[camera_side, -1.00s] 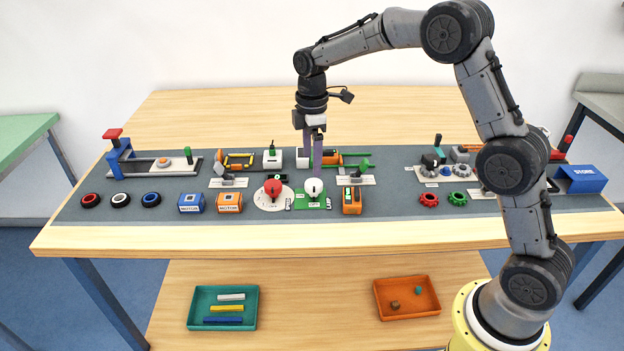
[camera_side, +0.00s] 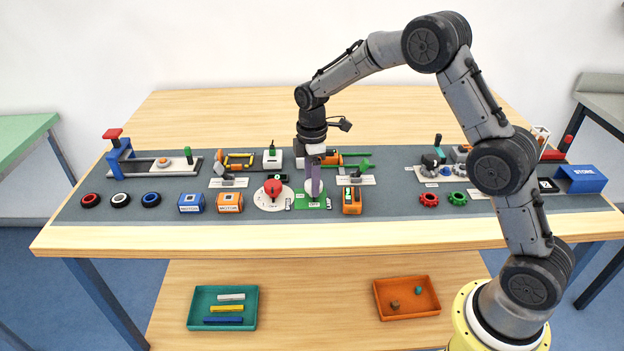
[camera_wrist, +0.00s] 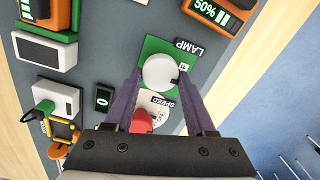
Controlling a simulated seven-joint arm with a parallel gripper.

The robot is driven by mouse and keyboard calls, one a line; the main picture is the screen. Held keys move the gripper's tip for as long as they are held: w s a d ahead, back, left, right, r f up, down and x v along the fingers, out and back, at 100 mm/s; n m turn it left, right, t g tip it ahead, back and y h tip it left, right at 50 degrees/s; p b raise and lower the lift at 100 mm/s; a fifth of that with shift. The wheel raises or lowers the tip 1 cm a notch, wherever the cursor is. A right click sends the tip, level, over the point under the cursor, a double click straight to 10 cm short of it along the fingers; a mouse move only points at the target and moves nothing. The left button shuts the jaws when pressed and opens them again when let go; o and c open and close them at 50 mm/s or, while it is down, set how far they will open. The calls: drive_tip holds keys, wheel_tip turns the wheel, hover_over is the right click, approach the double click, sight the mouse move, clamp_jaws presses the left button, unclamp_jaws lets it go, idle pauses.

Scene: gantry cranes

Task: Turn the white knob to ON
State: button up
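The white knob (camera_wrist: 160,72) sits on a green plate (camera_wrist: 151,46) marked LAMP in the wrist view. A small dark mark shows at the knob's right edge; I cannot read an ON or OFF label. My gripper (camera_wrist: 160,76) is open, with one purple finger on each side of the knob; I cannot tell if they touch it. In the side view my gripper (camera_side: 315,192) is down at the green plate (camera_side: 301,203), and its fingers hide part of the knob.
A red knob (camera_side: 273,187) on a white SPEED dial (camera_side: 262,203) stands close on the left. An orange device (camera_side: 352,205) is close on the right. Several motor boxes and levers share the grey mat. The front wooden edge is clear.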

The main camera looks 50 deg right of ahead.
clamp_jaws()
drive_tip(key=shift+m, duration=0.4)
drive_tip(key=m, duration=0.3)
drive_tip(key=shift+w+d+m, duration=0.1)
drive_tip(key=shift+m, duration=0.3)
drive_tip(key=m, duration=0.4)
drive_tip(key=shift+m, duration=0.3)
drive_tip(key=m, duration=0.4)
drive_tip(key=shift+d, duration=0.15)
drive_tip(key=m, duration=0.4)
drive_tip(key=shift+d+r+m, duration=0.1)
drive_tip(key=shift+m, duration=0.2)
